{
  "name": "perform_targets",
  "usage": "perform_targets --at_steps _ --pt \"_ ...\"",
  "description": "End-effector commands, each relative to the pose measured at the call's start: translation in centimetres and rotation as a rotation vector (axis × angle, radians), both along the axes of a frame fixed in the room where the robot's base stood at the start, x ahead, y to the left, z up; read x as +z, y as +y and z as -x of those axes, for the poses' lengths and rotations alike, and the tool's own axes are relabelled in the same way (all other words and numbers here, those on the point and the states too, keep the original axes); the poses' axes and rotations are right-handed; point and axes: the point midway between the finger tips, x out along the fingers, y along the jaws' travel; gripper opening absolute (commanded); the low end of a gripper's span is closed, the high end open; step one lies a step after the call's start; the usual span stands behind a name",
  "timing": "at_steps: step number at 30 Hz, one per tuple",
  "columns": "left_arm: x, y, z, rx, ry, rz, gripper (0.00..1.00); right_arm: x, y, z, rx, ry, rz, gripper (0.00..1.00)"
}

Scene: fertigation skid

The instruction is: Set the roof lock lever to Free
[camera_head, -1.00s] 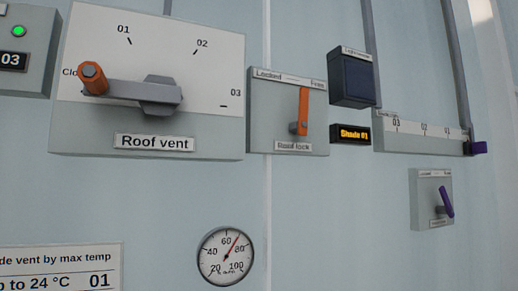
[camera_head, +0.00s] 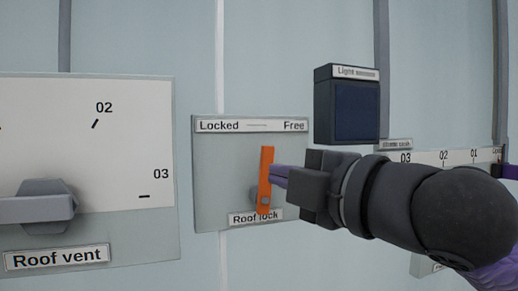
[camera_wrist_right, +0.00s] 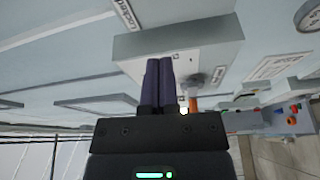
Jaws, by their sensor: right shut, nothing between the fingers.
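The roof lock lever (camera_head: 266,170) is orange and stands nearly upright on its grey panel (camera_head: 222,178), with its top between the Locked and Free labels. My right gripper (camera_head: 275,176) reaches in from the right, its purple fingers shut and empty. The fingertips are beside the lever's right side, at or very near it; I cannot tell whether they touch. My left gripper is not in view.
The Roof vent panel (camera_head: 130,226), with its grey handle hub (camera_head: 48,205), is to the left. A dark box labelled Light (camera_head: 347,112) sits above my right gripper. A scale panel (camera_head: 455,157) is partly hidden behind my right arm. Wall below the lock panel is clear.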

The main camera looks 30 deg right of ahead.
Motion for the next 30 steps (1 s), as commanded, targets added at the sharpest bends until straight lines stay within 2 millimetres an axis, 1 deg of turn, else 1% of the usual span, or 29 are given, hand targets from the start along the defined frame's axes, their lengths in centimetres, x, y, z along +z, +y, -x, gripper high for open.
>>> perform_targets --at_steps 2,5,16,17,18,22,25,30 --pt "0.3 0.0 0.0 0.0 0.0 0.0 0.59 0.2 0.2 0.0 -0.002 -0.003 0.017 0.0" --pt "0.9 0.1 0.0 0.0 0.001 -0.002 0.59 0.3 0.3 -1.5 0.003 -0.001 0.012 0.0" --pt "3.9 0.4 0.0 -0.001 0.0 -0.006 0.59 0.6 1.1 -9.6 0.002 0.0 0.009 0.0" --pt "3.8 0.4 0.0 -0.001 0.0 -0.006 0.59 0.4 0.8 -9.8 -0.003 -0.001 0.011 0.0" --pt "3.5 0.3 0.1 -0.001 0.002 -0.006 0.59 0.1 -0.2 -9.5 -0.008 -0.001 0.014 0.0" --pt "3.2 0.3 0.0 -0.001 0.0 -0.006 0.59 -0.2 -1.9 -9.0 -0.006 -0.002 0.014 0.0" --pt "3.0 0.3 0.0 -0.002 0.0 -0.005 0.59 -0.2 -2.6 -8.8 -0.004 -0.003 0.014 0.0" --pt "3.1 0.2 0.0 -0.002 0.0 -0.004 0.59 -0.1 -2.8 -8.7 -0.001 -0.004 0.012 0.0"
